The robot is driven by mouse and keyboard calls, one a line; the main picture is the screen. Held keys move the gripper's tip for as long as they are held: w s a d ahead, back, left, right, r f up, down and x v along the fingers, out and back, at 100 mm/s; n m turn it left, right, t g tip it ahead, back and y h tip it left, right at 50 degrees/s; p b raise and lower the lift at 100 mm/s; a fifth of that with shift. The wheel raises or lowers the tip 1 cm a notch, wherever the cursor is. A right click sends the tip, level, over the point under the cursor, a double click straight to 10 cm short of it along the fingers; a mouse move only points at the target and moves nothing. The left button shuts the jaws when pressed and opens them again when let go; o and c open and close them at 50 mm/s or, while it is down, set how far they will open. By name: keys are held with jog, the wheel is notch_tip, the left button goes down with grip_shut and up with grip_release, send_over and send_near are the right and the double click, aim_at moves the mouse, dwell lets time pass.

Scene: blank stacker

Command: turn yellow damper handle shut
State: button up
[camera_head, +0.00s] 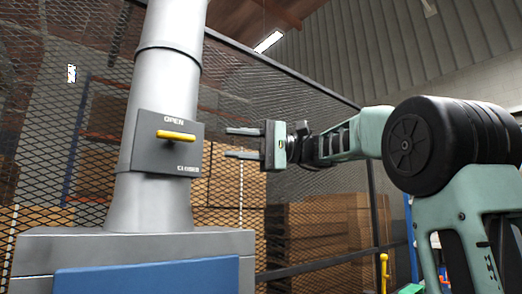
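The yellow damper handle (176,135) is a short bar on a dark plate (150,158) fixed to a grey vertical duct (163,85). The plate reads OPEN at the top and CLOSED at the lower right. The handle lies nearly level in the picture, tilted slightly down to the right. My gripper (228,143) is to the right of the handle, its two fingers pointing left toward the plate. The fingers are spread apart, one above the other, with nothing between them. They appear clear of the handle, though the depth gap is hard to judge.
The duct rises from a grey cabinet (40,245) with a blue front panel (150,278). A black mesh fence (240,75) stands behind, with stacked brown boxes (315,230) beyond it. A small yellow-topped post (384,265) shows at the lower right. The space between gripper and handle looks clear.

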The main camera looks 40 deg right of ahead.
jog(key=v, duration=0.5)
jog(key=shift+s+d, duration=0.1)
jog(key=shift+d, duration=0.2)
